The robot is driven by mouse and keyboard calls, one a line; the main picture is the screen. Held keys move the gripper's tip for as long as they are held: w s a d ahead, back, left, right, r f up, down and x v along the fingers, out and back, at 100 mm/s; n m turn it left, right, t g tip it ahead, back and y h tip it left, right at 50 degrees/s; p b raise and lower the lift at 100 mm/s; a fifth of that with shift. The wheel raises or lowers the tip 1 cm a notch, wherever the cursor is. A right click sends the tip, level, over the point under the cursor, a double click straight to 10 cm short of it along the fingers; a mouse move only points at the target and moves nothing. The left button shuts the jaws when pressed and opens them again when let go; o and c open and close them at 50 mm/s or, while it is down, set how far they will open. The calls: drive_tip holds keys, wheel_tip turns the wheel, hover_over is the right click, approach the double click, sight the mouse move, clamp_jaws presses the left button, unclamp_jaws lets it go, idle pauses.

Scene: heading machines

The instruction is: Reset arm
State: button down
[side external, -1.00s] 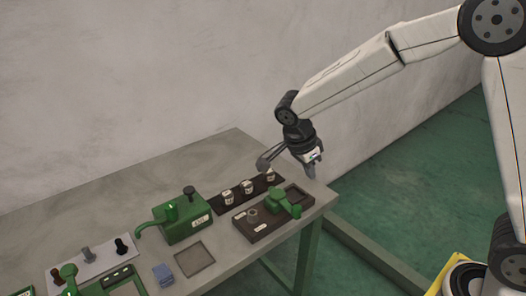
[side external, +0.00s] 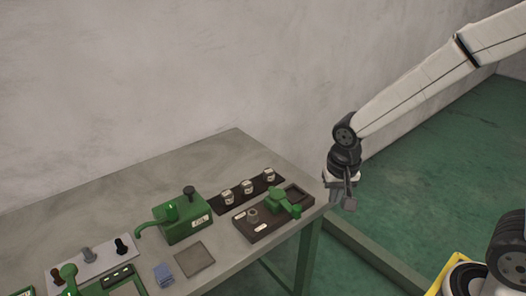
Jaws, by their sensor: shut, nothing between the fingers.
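My gripper (side external: 341,203) hangs at the end of my arm, just off the right end of the table (side external: 120,190), pointing down. It is shut, with nothing held in it. It is apart from the table and everything on it. The nearest thing to it is a dark base plate with a green clamp-like part (side external: 284,202) at the table's right end.
A dark rack (side external: 222,203) with 3 small labelled cylinders lies behind the base plate. A green machine (side external: 181,219) with a lever stands left of it. A square pad (side external: 194,260), blue blocks (side external: 163,274) and a grey panel (side external: 88,265) lie further left. The table's back is clear.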

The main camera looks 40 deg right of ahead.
drive_tip(key=shift+s+d+f+n+t+y, duration=0.15)
drive_tip(key=shift+s+f+n+t, duration=0.1)
drive_tip(key=shift+s+n, duration=0.75)
drive_tip(key=shift+s+d+f+n+t+y, duration=0.15)
drive_tip(key=shift+s+n, duration=0.45)
drive_tip(key=shift+n, duration=0.8)
drive_tip(key=shift+s+f+n+t+y, duration=0.1)
drive_tip(key=shift+s+f+n+t, duration=0.2)
drive_tip(key=shift+s+n, duration=0.7)
